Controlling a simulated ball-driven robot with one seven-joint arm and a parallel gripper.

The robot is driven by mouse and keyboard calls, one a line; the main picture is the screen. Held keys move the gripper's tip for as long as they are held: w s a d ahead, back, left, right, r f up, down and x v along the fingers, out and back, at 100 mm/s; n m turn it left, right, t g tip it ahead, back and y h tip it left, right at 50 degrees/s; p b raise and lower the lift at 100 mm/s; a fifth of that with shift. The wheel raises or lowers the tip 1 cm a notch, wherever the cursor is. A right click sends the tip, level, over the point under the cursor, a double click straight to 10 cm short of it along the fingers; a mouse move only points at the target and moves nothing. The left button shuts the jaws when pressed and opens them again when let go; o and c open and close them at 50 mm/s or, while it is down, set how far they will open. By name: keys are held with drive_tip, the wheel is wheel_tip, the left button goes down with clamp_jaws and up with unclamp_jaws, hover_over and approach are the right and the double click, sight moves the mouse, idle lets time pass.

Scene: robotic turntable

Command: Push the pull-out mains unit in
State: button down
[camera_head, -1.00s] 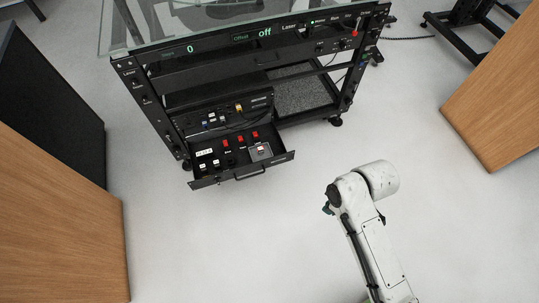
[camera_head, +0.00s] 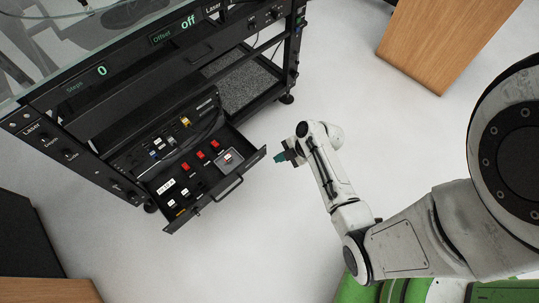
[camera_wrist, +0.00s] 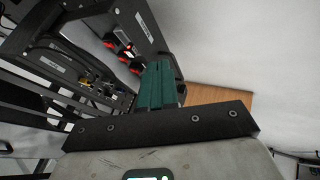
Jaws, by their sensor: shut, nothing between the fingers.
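The pull-out mains unit (camera_head: 226,186) is a black drawer low in the turntable rack. It stands pulled out, with red switches, a grey socket plate and a handle (camera_head: 228,188) on its front. In the wrist view the red switches of the mains unit (camera_wrist: 126,50) show beyond my fingers. My gripper (camera_head: 281,158), with green fingers, is shut and empty. In the head view it is just right of the drawer's right front corner, with a small gap in the picture. The green fingers fill the middle of the wrist view (camera_wrist: 160,88). Whether they touch the drawer cannot be told.
The black turntable rack (camera_head: 165,50) carries a glass top and displays reading 0 and off. A wooden cabinet (camera_head: 445,40) stands at the upper right. Another wooden block (camera_head: 50,291) is at the lower left. The pale floor in front of the drawer is clear.

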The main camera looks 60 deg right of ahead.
drive_tip(key=b, duration=0.3)
approach(251, 161)
wheel_tip(251, 161, down, 3)
drive_tip(key=s+a, duration=0.1)
drive_tip(key=a, duration=0.1)
drive_tip(key=shift+w+d+f, duration=0.1)
drive_tip(key=shift+w+d, duration=0.1)
drive_tip(key=shift+w, duration=0.4)
drive_tip(key=shift+w+d+f, duration=0.1)
drive_tip(key=shift+w+d, duration=0.05)
drive_tip(key=shift+w, duration=0.45)
drive_tip(key=shift+w+d+f, duration=0.1)
drive_tip(key=shift+w+d, duration=0.1)
drive_tip(key=shift+w, duration=0.4)
